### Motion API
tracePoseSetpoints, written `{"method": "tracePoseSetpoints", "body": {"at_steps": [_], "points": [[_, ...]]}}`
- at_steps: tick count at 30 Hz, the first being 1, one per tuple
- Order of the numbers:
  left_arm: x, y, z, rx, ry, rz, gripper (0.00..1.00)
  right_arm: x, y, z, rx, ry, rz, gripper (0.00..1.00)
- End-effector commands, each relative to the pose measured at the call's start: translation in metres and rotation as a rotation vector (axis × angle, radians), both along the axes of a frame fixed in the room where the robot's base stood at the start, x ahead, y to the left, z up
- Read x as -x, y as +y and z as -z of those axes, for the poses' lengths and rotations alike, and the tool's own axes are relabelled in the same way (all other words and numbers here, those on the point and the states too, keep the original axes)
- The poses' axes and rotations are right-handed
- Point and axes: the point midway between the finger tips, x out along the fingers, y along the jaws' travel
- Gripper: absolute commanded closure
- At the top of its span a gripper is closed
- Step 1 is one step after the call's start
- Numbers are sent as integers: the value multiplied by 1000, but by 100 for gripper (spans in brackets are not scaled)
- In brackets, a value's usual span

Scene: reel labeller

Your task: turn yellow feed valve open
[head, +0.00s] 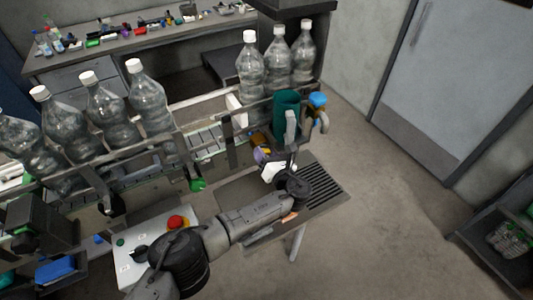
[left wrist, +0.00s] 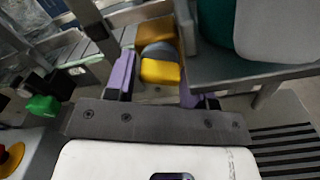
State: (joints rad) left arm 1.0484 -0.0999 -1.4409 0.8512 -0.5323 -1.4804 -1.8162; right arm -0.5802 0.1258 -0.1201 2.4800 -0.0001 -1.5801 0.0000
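The yellow feed valve (left wrist: 160,71) shows as a yellow block-like handle in front of a grey round part in the left wrist view. My left gripper (left wrist: 157,84) has its two purple fingers spread apart, one on each side of the yellow handle, with visible gaps. I cannot tell how deep the handle sits between them. In the head view my left gripper (head: 262,154) is beside the conveyor, below the teal cylinder (head: 287,115), and mostly hides the valve. My right gripper is in neither view.
Clear bottles (head: 146,100) line the conveyor. A blue-topped part (head: 317,99) stands right of the cylinder. A green knob (head: 197,184) is left of my gripper. A control box with a red button (head: 178,222) sits nearer.

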Motion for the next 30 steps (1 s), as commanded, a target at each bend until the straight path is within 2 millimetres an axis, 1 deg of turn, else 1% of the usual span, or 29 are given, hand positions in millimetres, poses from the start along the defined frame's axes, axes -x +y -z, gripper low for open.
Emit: {"method": "tracePoseSetpoints", "body": {"at_steps": [1, 4, 5, 12, 16, 20, 27, 30], "points": [[0, 0, 0, 0, 0, 0, 46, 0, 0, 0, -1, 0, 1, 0], [0, 0, 0, -1, 1, 1, 36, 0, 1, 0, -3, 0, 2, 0], [0, 0, 0, -1, 1, 1, 34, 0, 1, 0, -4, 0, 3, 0], [1, 0, 0, -2, 1, 1, 34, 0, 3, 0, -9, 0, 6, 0], [8, -5, 0, 0, 3, 3, 34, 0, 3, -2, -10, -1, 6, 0], [27, -15, 0, 2, 3, 4, 34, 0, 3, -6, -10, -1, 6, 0], [69, -39, 1, 2, 3, 4, 34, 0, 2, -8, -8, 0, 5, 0], [85, -48, 1, 1, 3, 4, 34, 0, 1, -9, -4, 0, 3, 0]]}}
